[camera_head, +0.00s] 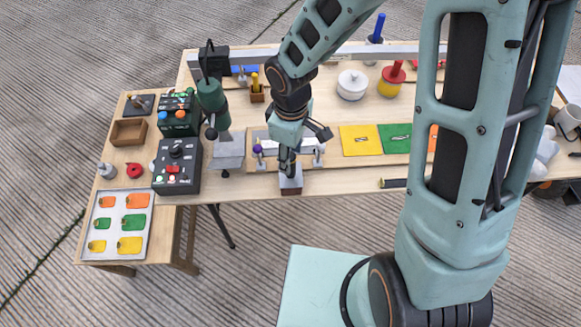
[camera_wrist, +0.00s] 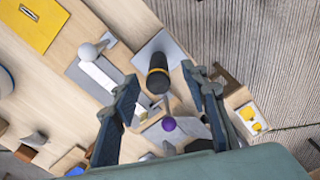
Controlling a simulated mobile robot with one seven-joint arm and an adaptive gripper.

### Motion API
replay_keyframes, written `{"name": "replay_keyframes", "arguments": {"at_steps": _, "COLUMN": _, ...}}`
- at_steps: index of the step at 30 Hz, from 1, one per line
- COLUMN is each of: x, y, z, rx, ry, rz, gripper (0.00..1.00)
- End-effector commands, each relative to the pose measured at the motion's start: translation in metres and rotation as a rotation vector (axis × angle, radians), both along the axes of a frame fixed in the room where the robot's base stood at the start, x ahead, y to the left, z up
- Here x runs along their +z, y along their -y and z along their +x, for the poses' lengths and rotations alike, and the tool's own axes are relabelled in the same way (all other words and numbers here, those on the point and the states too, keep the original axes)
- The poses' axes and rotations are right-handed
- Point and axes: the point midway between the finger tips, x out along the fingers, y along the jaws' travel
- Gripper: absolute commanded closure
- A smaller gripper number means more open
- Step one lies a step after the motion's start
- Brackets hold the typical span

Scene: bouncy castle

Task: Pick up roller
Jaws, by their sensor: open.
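A black cylinder (camera_wrist: 158,72) with a thin yellowish ring stands near the middle of the wrist view, in front of a grey metal plate (camera_wrist: 163,45). It looks like a handle; I cannot tell for sure that it is the roller. In the head view, a dark upright piece (camera_head: 289,167) shows above a reddish-brown block with a metal top (camera_head: 291,185) at the table's front edge. My gripper (camera_head: 290,150) is above that block and partly hides it. In the wrist view my gripper (camera_wrist: 160,78) is open, with one finger on each side of the black cylinder.
A fixture with a purple knob (camera_head: 258,149) and a white bar is close behind my gripper. A green press (camera_head: 213,100) stands to the left. Yellow (camera_head: 360,140) and green sheets lie to the right. A black rod (camera_head: 393,183) lies at the front edge.

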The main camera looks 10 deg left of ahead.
Motion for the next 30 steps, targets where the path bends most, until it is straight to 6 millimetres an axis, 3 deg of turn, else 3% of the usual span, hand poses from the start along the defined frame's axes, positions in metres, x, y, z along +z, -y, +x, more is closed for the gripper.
{"name": "replay_keyframes", "arguments": {"at_steps": 9, "x": -0.039, "y": -0.001, "z": 0.002, "rx": 0.000, "ry": -0.002, "rz": -0.001, "gripper": 0.59}}
{"name": "replay_keyframes", "arguments": {"at_steps": 19, "x": -0.043, "y": -0.001, "z": 0.003, "rx": -0.002, "ry": 0.000, "rz": 0.000, "gripper": 0.60}}
{"name": "replay_keyframes", "arguments": {"at_steps": 30, "x": -0.043, "y": -0.001, "z": 0.003, "rx": -0.002, "ry": 0.000, "rz": 0.000, "gripper": 1.00}}
